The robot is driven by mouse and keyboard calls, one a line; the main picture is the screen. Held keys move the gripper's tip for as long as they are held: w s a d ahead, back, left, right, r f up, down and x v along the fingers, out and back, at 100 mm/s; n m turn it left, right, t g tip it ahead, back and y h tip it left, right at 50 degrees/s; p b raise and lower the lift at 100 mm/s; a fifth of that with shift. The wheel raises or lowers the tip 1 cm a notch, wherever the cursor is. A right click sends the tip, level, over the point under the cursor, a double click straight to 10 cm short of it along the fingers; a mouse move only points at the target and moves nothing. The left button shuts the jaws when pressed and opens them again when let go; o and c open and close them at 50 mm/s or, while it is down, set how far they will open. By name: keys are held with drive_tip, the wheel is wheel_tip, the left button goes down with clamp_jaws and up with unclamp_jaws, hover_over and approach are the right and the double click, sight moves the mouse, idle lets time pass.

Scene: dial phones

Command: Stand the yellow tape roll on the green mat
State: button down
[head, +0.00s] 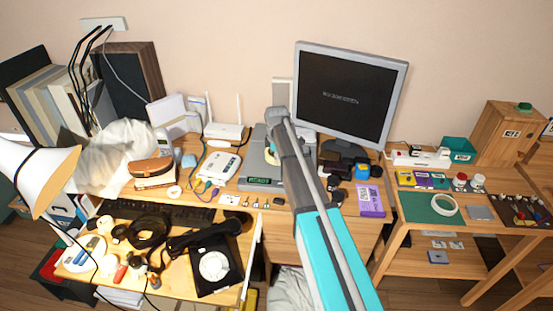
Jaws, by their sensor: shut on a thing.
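My gripper (273,145) is at the far end of my arm, in front of the grey machine on the desk, and is mostly hidden by the arm. It is shut on a pale yellow rounded thing, the yellow tape roll (270,156), of which only a small part shows. The green mat (418,207) lies on the wooden side table at the right, well to the right of my gripper. A whitish ring (444,205) lies flat on the right part of the mat.
A monitor (347,95) stands behind and right of my arm. A purple box (370,201) lies at the desk's right edge. Small boxes (421,179) and red-and-white jars (460,181) line the mat's back. A grey square (480,212) lies right of the ring. The mat's left part is bare.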

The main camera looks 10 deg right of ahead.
drive_tip(key=shift+r+p, duration=0.85)
drive_tip(key=shift+r, duration=0.15)
idle(0.3)
